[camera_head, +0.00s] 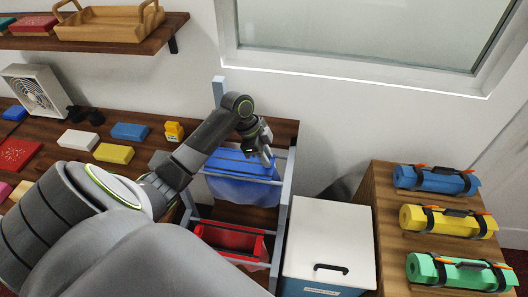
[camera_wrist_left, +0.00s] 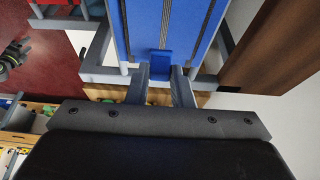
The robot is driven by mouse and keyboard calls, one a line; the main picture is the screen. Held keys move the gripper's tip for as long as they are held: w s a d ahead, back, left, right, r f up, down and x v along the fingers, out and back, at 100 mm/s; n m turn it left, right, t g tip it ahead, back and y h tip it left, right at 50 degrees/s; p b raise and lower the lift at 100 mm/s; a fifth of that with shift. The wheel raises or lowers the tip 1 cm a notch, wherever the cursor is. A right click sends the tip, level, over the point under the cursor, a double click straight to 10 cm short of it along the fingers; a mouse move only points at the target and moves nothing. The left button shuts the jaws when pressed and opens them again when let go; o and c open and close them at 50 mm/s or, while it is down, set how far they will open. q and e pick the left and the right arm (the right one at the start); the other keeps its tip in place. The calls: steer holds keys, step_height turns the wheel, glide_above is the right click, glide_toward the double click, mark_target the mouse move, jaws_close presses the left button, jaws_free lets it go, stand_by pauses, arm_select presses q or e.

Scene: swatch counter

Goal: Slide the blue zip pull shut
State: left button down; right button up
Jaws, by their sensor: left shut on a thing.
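The blue bag (camera_head: 235,180) hangs in a grey metal frame in the head view, left of centre. In the left wrist view the blue bag (camera_wrist_left: 196,35) fills the top middle, with a grey zip track running up it. The blue zip pull (camera_wrist_left: 160,62) is a small blue block at the near end of the visible track. My left gripper (camera_wrist_left: 160,82) is shut on the zip pull, one finger on each side. In the head view my left gripper (camera_head: 265,155) is over the bag's right end, where it hides the pull.
A red bin (camera_head: 230,238) sits lower in the frame (camera_head: 283,205). A white lidded box (camera_head: 330,235) stands to the right. Blue, yellow and green rolls lie on a wooden cabinet (camera_head: 385,235). Swatch blocks lie on the counter at left.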

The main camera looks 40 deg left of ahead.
arm_select(q)
steer(key=shift+w+d+r, duration=0.1)
steer(key=shift+d, duration=0.05)
arm_select(e)
steer(key=shift+s+d, duration=0.1)
steer(key=shift+d, duration=0.05)
arm_select(q)
steer(key=c, duration=1.4)
jaws_free()
steer(key=shift+d, duration=0.1)
steer(key=shift+o, duration=0.6)
steer(key=shift+w+d, duration=0.1)
arm_select(e)
steer(key=shift+d, duration=0.2)
arm_select(q)
steer(key=shift+a+r, duration=0.2)
steer(key=shift+a, duration=0.1)
steer(key=b+v, duration=0.2)
steer(key=v, duration=1.4)
steer(key=shift+r+b, duration=0.4)
arm_select(e)
steer(key=f, duration=0.2)
steer(key=shift+a+f, duration=0.2)
steer(key=shift+f, duration=0.2)
arm_select(q)
steer(key=shift+f, duration=0.1)
